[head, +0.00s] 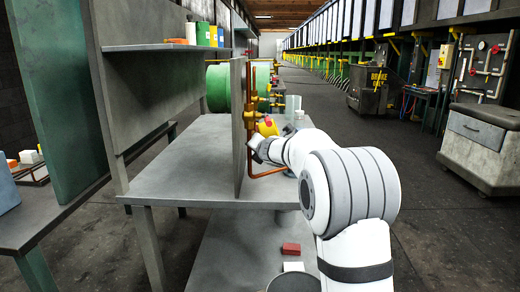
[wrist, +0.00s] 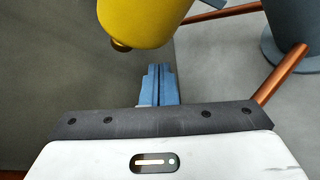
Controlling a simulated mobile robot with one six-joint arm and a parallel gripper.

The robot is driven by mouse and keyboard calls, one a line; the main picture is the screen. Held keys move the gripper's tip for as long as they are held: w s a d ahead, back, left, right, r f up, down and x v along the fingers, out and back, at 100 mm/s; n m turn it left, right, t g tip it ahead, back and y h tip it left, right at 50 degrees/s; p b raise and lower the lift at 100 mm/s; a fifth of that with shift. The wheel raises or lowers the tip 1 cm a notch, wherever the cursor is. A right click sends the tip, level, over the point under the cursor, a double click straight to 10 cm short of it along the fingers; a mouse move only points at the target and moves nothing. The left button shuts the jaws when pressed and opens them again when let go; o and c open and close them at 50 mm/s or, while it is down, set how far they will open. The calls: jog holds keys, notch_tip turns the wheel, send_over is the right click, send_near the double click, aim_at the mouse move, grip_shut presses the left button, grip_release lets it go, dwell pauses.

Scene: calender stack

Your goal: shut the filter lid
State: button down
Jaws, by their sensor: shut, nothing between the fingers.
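A yellow rounded body (head: 267,127), which looks like the filter, sits on the copper pipework beside the upright grey panel. It also shows large at the top of the wrist view (wrist: 145,18), with a small brass-coloured stub at its lower left. I cannot tell which part is the lid or how far it stands open. My gripper (wrist: 160,84) is shut and empty, its blue fingers together just below the yellow body in the picture, with a visible gap between them. In the head view my arm covers part of the pipework, and the fingertips are hard to make out.
A copper pipe (wrist: 280,75) runs close on the right, by a blue-grey cylinder (wrist: 288,25). The upright panel (head: 238,130) stands on the grey table (head: 185,165). A red block (head: 291,249) lies lower down. The tabletop left of the panel is clear.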

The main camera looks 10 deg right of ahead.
aim_at(264, 133)
jog(key=shift+w+d+r+p, duration=0.5)
jog(key=shift+w+d+p, duration=0.15)
jog(key=shift+w+p, duration=0.2)
jog(key=shift+s, duration=0.1)
jog(key=shift+r, duration=0.25)
